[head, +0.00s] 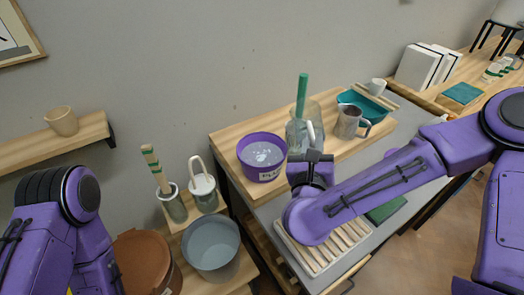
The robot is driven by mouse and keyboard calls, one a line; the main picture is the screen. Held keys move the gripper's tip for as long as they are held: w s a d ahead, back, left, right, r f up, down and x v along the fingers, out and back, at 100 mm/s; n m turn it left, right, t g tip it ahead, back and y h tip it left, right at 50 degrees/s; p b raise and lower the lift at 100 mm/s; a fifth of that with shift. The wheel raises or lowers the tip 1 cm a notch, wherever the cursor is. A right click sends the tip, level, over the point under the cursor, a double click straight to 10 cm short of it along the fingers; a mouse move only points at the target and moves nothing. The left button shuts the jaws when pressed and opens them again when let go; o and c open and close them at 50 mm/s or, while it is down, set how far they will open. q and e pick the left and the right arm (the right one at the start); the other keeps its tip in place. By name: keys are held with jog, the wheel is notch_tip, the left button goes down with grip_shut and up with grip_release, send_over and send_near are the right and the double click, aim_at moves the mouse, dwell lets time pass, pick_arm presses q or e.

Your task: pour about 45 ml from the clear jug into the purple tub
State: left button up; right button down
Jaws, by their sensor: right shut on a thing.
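The purple tub (262,171) stands on the wooden board at the back of the counter, with pale whitish-blue liquid in it and a label on its front. The clear jug (297,136) is just right of the tub and looks about upright, its lower part hidden by my right gripper. My right gripper (314,157) is shut on the clear jug, close to the tub's right side. I cannot tell the jug's fill level or whether it touches the board. My left arm shows at the lower left, but its gripper is out of view.
A green-handled tool (302,92) rises behind the jug. A grey metal pitcher (348,122) and a teal bowl (372,103) stand to the right. A slatted wooden rack (322,255) lies in front. A grey bucket (211,252) and two handled containers stand left of the counter.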

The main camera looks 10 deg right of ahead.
jog(key=shift+s+d+f+m+b, duration=0.15)
jog(key=shift+d+f+m+b, duration=0.15)
jog(key=shift+d+f+m, duration=0.3)
jog(key=shift+s+d+r+m+g+p, duration=0.1)
jog(key=shift+d+r+m+g+p, duration=0.1)
jog(key=shift+r+m, duration=0.25)
jog(key=shift+d+r+m+g+p, duration=0.1)
jog(key=shift+r+m+p, duration=0.15)
jog(key=shift+m, duration=0.4)
jog(key=shift+f, duration=0.1)
dwell(1.4)
